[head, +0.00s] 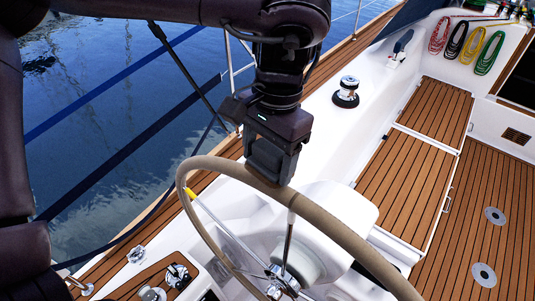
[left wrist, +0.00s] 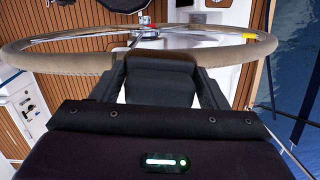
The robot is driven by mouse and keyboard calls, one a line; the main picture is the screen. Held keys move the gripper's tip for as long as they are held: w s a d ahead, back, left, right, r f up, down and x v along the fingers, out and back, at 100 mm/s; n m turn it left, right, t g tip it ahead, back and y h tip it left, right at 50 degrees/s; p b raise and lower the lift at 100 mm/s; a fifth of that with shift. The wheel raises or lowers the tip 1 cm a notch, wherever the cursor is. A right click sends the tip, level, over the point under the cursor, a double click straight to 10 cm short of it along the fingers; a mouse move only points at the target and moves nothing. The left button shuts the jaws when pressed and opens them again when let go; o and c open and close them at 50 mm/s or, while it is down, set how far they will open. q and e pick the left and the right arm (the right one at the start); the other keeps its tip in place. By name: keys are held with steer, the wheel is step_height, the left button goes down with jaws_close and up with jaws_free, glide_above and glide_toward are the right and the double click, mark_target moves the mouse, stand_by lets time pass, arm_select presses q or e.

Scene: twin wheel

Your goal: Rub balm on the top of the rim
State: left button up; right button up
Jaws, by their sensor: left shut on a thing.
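The steering wheel's tan wrapped rim (head: 345,235) curves across the lower middle of the head view. It also spans the left wrist view (left wrist: 60,58). My left gripper (head: 270,172) points down at the top of the rim. It is shut on a dark grey block-like pad (left wrist: 160,80), which shows between the fingers in the left wrist view. The pad's lower end is at the rim's top and appears to touch it; the exact contact is hidden. No balm can be made out on the rim. My right gripper is not in view.
The wheel's spokes meet at a metal hub (head: 282,280) beside a white pedestal (head: 340,205). A winch (head: 346,92) stands on the white coaming. Teak benches (head: 405,180) lie to the right, coiled ropes (head: 488,52) hang at the back right, and water lies left.

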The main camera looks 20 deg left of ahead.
arm_select(q)
steer(key=shift+s+f, duration=0.1)
steer(key=shift+f, duration=0.1)
steer(key=shift+f+b, duration=0.3)
steer(key=shift+b, duration=0.05)
steer(key=shift+f+b, duration=0.55)
steer(key=shift+f, duration=0.25)
